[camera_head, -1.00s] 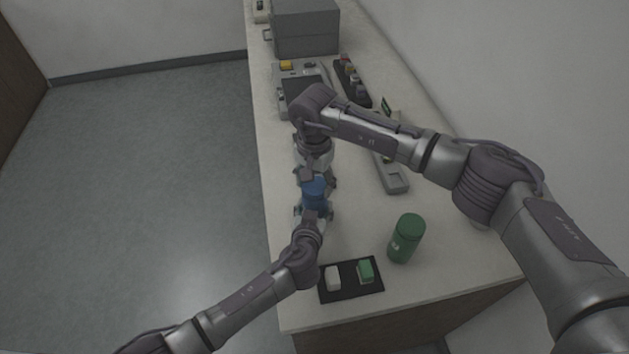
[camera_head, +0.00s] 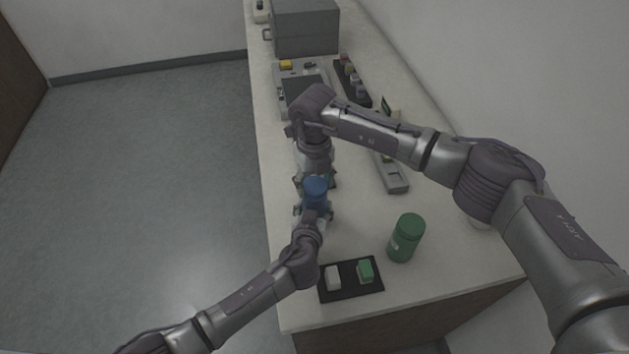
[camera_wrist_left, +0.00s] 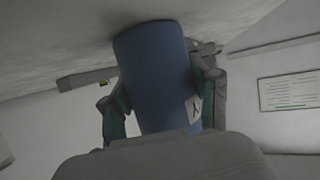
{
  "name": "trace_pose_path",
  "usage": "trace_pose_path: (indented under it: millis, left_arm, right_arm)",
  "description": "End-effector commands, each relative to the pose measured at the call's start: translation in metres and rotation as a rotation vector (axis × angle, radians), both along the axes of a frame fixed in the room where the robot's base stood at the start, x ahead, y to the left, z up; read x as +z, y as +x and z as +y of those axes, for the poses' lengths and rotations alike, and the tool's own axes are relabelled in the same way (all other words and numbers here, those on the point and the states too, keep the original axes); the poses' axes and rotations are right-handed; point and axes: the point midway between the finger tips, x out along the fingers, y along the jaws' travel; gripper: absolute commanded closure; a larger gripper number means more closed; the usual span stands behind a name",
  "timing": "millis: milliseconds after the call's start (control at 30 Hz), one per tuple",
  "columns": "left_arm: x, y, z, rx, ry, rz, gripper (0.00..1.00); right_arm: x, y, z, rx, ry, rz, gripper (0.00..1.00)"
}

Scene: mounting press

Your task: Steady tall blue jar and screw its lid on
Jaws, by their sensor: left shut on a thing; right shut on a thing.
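The tall blue jar (camera_head: 315,203) stands upright near the counter's left edge, with a blue lid (camera_head: 315,185) at its top. My left gripper (camera_head: 313,211) is shut around the jar's body from the near side. In the left wrist view the blue jar (camera_wrist_left: 158,70) fills the space between the left fingers, with a pale label showing. My right gripper (camera_head: 315,181) is at the jar's top from the far side, shut on the lid, its fingers on either side. The seam between lid and jar is too small to judge.
A green jar (camera_head: 406,238) stands to the right. A black tray (camera_head: 350,291) with a white and a green block lies in front. A grey device (camera_head: 392,180), a dark rack (camera_head: 352,84) and a grey machine (camera_head: 306,28) stand farther back. Counter between jars is clear.

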Motion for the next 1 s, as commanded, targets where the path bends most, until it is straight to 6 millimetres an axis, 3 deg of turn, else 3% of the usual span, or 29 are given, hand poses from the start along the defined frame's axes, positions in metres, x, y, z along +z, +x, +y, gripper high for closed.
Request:
trace_pose_path:
  millis: [300,500,533,667,1000]
  left_arm:
    - [0.0008,0.0004,0.0001,0.0,0.001,-0.002,1.0]
    - [0.0009,0.0002,-0.0002,0.0,0.001,-0.002,1.0]
    - [0.0009,0.0002,-0.0002,-0.001,0.0,-0.002,1.0]
    - [0.0009,0.0001,-0.0003,-0.001,0.0,-0.002,1.0]
    - [0.0008,0.0002,-0.0004,-0.001,-0.001,-0.002,1.0]
  right_arm:
    - [-0.0008,0.0005,-0.0002,-0.661,0.001,-0.003,0.82]
    - [-0.0006,0.0009,-0.0006,-0.714,0.0,-0.005,0.82]
    - [-0.0006,0.001,-0.0005,-0.714,0.0,-0.005,0.35]
    - [-0.0005,0.0009,-0.0005,-0.713,0.0,-0.005,0.14]
    - [0.0006,0.0008,-0.0002,-0.711,0.0,-0.004,0.11]
